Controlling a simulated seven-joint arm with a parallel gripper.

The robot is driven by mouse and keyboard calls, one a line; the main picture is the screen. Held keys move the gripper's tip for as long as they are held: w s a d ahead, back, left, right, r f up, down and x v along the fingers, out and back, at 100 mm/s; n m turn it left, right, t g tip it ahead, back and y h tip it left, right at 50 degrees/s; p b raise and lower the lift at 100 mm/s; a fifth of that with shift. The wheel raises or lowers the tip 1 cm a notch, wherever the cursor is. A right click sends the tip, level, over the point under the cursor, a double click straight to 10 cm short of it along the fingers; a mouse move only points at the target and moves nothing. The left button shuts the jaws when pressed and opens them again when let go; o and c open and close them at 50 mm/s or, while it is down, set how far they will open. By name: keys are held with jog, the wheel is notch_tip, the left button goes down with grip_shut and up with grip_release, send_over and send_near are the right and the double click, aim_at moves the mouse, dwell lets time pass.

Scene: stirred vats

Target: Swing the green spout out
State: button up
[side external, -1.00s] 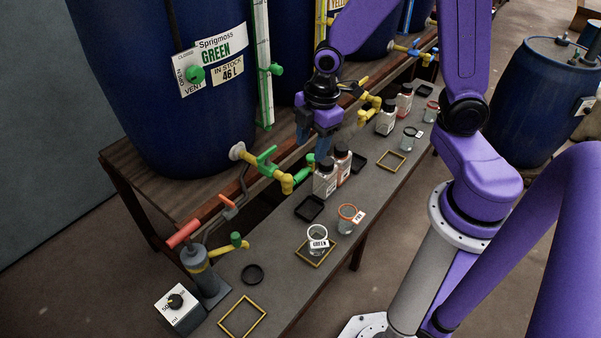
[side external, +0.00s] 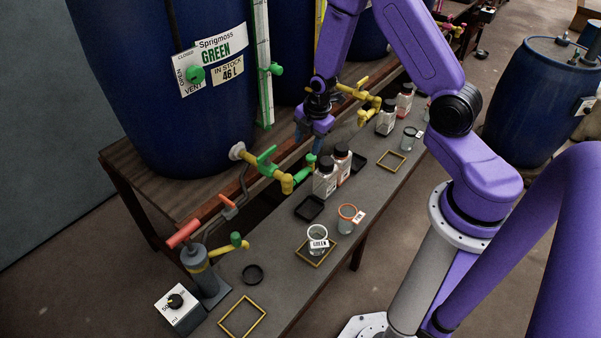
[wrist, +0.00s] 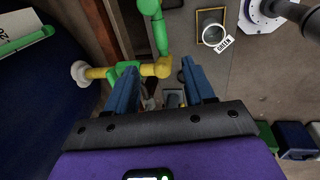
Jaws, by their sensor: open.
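The green spout (side external: 305,165) shows by the yellow elbow (side external: 287,183) of the tap on the GREEN vat (side external: 160,80). Its outer end lies close to the two bottles. The tap's green handle (side external: 266,158) sits on the yellow pipe. My gripper (side external: 318,145) is open just above and behind the spout's outer end, with no clear contact. In the wrist view, a green length (wrist: 160,36) meets the yellow elbow (wrist: 163,68), which shows between my two blue fingers. I cannot tell the gap in depth there.
Two black-capped bottles (side external: 325,182) stand beside the spout. The jar marked GREEN (side external: 317,234) stands in a yellow frame, with an orange-rimmed jar (side external: 346,217) nearby. A black tray (side external: 309,208) lies between. A hand pump (side external: 204,276) stands at the bench's near left end.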

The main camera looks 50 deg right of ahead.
aim_at(300, 174)
jog(key=w+f, duration=0.1)
jog(key=f, duration=0.3)
jog(key=w+f, duration=0.1)
jog(key=f, duration=0.9)
jog(key=shift+w, duration=0.4)
